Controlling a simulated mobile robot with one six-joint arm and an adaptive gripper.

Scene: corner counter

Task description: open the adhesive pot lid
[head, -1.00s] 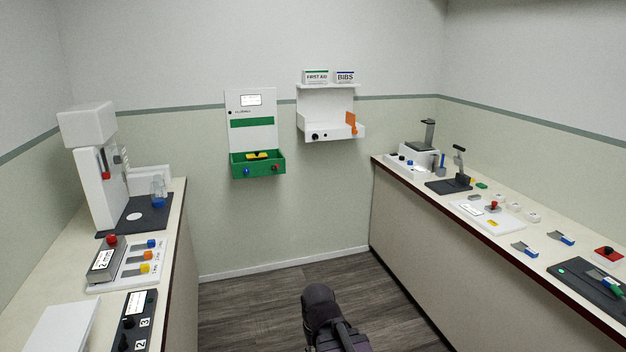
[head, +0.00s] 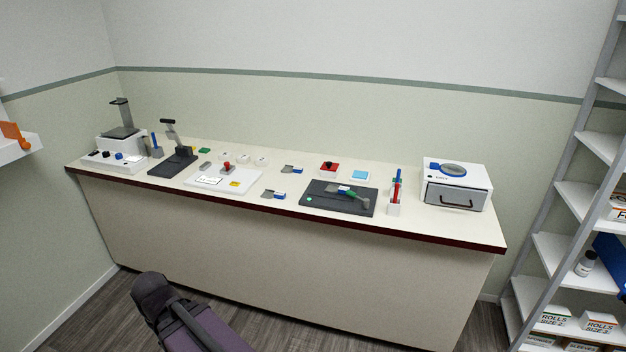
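Part of my own arm shows at the bottom left, below the counter and well away from the pots. My gripper's fingers do not show.
On the counter (head: 120,173), a black stand (head: 173,165) and a white board with a red knob (head: 227,167) are near the pots. Shelves (head: 571,193) stand at the right.

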